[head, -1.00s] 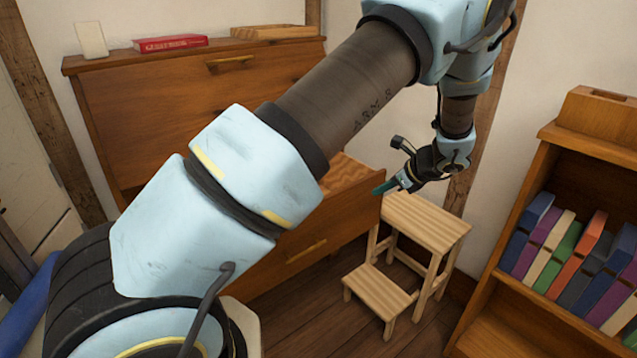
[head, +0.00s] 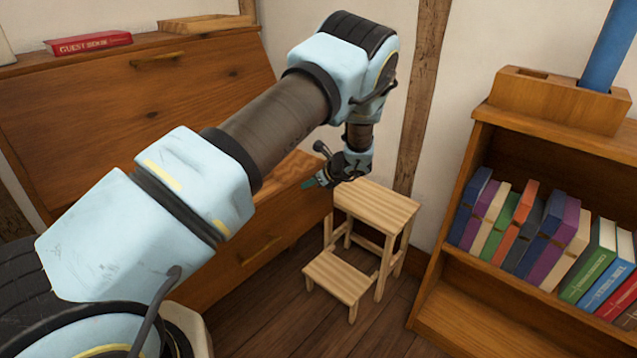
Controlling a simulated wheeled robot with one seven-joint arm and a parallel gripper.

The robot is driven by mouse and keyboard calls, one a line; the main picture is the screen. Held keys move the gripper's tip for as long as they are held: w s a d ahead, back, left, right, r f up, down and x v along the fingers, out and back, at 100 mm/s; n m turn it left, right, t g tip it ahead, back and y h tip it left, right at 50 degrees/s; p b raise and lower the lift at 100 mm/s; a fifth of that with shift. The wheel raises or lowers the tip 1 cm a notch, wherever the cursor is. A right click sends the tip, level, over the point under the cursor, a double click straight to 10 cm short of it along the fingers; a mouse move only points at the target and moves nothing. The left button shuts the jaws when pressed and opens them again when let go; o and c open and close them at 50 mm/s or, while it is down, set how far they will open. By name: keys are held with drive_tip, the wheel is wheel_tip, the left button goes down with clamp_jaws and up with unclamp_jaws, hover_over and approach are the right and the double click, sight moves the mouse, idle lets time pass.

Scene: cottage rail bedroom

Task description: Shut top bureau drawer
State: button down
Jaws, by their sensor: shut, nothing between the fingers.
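The wooden bureau (head: 120,95) stands at the left, with its sloped front closed. Below the slope, the top drawer (head: 285,232) is pulled out; part of its inside shows behind my arm, and a brass handle (head: 262,251) is on its front. My arm crosses in front and hides much of the drawer and the lower bureau. My gripper (head: 310,183) is shut and empty, with teal fingertips pointing left. It appears near the drawer's upper right corner; I cannot tell whether it touches.
A slatted step stool (head: 375,208) stands just right of the drawer, close to it. A bookcase (head: 465,315) with several books is at the right. A red guest book (head: 88,43) lies on the bureau top. Some wooden floor is free in front of the stool.

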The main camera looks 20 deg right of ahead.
drive_tip(key=shift+w+a, duration=0.3)
drive_tip(key=shift+w, duration=0.3)
drive_tip(key=w+a+b, duration=0.2)
drive_tip(key=w+a, duration=0.3)
drive_tip(key=w, duration=0.6)
drive_tip(key=w+a+b, duration=0.2)
drive_tip(key=w+a, duration=0.4)
drive_tip(key=w, duration=0.6)
drive_tip(key=shift+b, duration=0.4)
